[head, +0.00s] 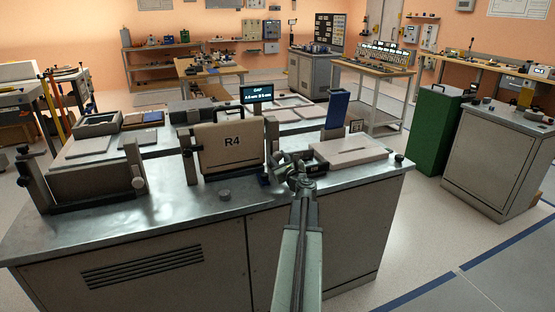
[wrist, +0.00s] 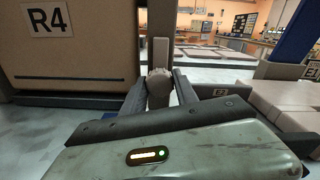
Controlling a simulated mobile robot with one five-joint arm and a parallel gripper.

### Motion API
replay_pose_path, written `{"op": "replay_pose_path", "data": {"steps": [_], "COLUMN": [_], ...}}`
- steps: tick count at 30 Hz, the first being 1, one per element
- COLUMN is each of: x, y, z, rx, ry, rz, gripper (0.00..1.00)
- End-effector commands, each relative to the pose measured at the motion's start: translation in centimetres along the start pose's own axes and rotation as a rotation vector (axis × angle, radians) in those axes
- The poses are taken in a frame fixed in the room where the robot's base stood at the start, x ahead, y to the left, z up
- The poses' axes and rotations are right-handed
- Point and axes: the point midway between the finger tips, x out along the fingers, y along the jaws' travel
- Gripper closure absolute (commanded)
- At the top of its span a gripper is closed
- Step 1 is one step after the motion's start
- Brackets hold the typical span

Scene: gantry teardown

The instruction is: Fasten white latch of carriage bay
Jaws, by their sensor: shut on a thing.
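The beige carriage block marked R4 (head: 230,146) stands upright in a dark bay frame (head: 190,162) on the metal bench. It also fills the left of the wrist view (wrist: 70,45). My gripper (head: 287,160) is at the right side of this bay. In the wrist view my gripper's two dark fingers (wrist: 159,97) are shut on a pale rounded latch knob (wrist: 158,82), one finger on each side. A pale upright bar (wrist: 160,55) rises behind the knob, beside the dark post. The head view hides the knob behind my gripper.
A small lit display (head: 257,93) stands behind the R4 block. A pale slotted block (head: 350,150) and a blue upright panel (head: 337,112) are to the right.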

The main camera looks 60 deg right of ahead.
Motion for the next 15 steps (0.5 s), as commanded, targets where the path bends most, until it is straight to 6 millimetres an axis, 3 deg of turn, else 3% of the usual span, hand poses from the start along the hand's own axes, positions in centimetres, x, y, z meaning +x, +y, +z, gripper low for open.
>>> {"op": "replay_pose_path", "data": {"steps": [8,15], "x": [0.33,0.37], "y": [0.18,0.19], "z": [0.1,0.13], "rx": [-0.085,-0.271], "ry": [-0.004,-0.005], "rz": [0.008,0.007], "gripper": [1.0,1.0]}}
